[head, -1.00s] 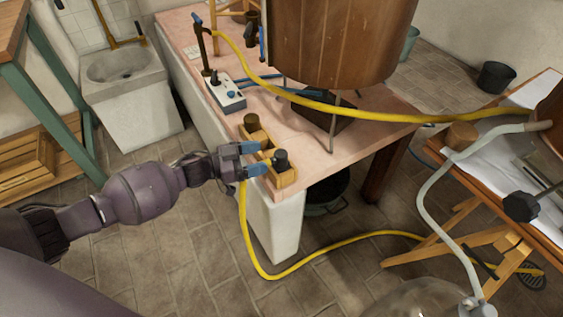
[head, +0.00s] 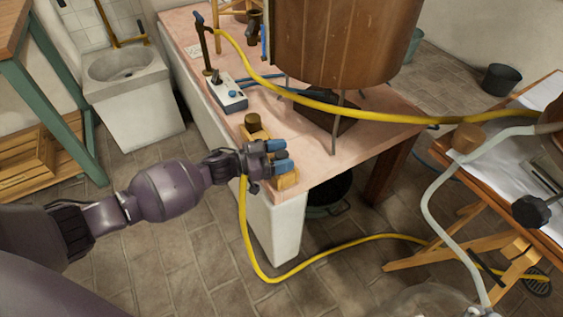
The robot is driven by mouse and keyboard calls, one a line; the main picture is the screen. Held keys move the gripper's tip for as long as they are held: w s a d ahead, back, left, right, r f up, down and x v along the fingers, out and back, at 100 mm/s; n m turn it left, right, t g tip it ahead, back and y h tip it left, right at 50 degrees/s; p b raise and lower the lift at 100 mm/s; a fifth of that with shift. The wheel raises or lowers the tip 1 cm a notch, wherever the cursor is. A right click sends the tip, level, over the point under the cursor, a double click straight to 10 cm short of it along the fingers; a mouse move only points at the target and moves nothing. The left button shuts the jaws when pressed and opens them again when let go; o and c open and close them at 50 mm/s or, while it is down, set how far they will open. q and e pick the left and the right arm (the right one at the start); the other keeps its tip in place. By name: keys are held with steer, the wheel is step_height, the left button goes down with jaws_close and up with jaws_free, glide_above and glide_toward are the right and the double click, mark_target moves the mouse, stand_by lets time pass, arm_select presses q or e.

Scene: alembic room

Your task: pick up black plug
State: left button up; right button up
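My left gripper (head: 281,156) is at the near end of a small wooden rack (head: 286,181) on the table corner. Its two blue-tipped fingers are apart, one on the far side and one on the near side of where the black plug stands. The black plug is mostly hidden by the fingers, and I cannot tell whether they touch it. A brown plug (head: 252,121) stands upright at the rack's far end. My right gripper is not in view.
The pink-topped table (head: 312,158) carries a large wooden tub (head: 335,45) and a white box with a blue knob (head: 230,96). A yellow hose (head: 350,112) crosses above the table and also hangs beside it. A side table (head: 525,165) stands at right.

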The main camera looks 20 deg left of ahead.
arm_select(q)
steer(key=c, duration=0.8)
steer(key=shift+r+p, duration=3.3)
steer(key=shift+r, duration=6.7)
steer(key=shift+c, duration=0.2)
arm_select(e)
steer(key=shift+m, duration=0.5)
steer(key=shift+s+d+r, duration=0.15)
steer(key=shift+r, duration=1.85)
